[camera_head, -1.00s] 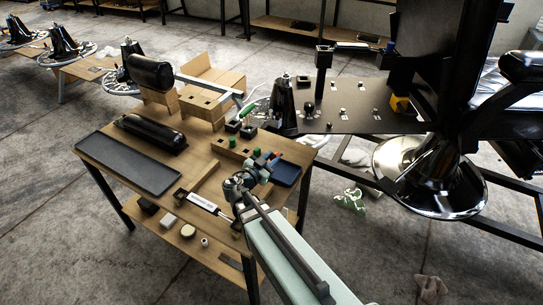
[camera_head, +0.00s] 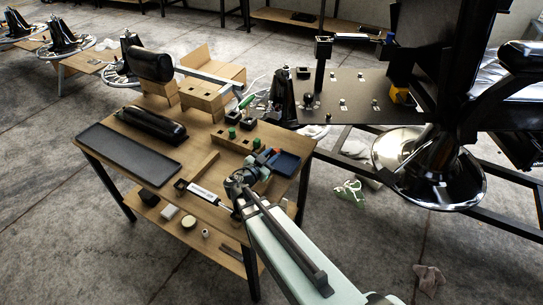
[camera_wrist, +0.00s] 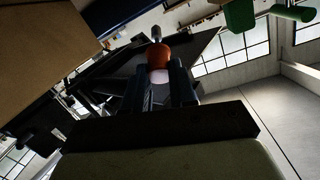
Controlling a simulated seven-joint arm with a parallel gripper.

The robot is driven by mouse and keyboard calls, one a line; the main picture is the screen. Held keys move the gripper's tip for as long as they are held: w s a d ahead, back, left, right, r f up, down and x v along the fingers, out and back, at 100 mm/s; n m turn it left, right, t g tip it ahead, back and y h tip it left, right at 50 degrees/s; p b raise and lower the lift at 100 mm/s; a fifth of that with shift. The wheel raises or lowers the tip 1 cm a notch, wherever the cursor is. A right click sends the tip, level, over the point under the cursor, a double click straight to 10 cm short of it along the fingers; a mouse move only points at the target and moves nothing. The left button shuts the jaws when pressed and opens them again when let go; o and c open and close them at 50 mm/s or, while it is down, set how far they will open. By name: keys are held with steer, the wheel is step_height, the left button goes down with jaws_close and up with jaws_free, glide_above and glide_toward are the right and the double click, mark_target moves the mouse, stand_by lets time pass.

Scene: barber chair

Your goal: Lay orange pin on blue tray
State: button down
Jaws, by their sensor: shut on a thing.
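My gripper (camera_wrist: 161,78) is shut on the orange pin (camera_wrist: 158,54). In the wrist view the pin's orange body sticks out beyond the dark fingers, with a pale part between them and a dark knob at its far end. In the head view my gripper (camera_head: 263,160) is over the right part of the wooden table, and the pin (camera_head: 275,150) shows as a small orange-red spot. It is close to the left edge of the blue tray (camera_head: 291,163). My gripper and wrist partly hide the table near the tray. Contact between pin and tray cannot be told.
A wooden block (camera_head: 232,143) with green pins (camera_head: 256,143) stands just left of the pin. A long dark tray (camera_head: 128,160) and a black roll (camera_head: 152,125) lie further left. A white-and-black tool (camera_head: 207,195) lies near the front edge. A dark panel table (camera_head: 345,105) stands behind.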

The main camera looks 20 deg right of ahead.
steer(key=f, duration=0.1)
steer(key=w+f, duration=0.1)
steer(key=shift+a+f, duration=0.1)
steer(key=shift+f, duration=0.3)
steer(key=c, duration=0.8)
jaws_free()
steer(key=shift+c, duration=0.2)
steer(key=v, duration=0.2)
steer(key=r+v, duration=0.1)
steer(key=v, duration=0.3)
steer(key=shift+s+a+r, duration=0.15)
steer(key=shift+s+r, duration=0.1)
steer(key=shift+r, duration=0.1)
steer(key=shift+s+a+r, duration=0.25)
steer(key=shift+s+a, duration=0.1)
steer(key=shift+s, duration=0.1)
steer(key=shift+s+r, duration=0.2)
steer(key=shift+r, duration=0.1)
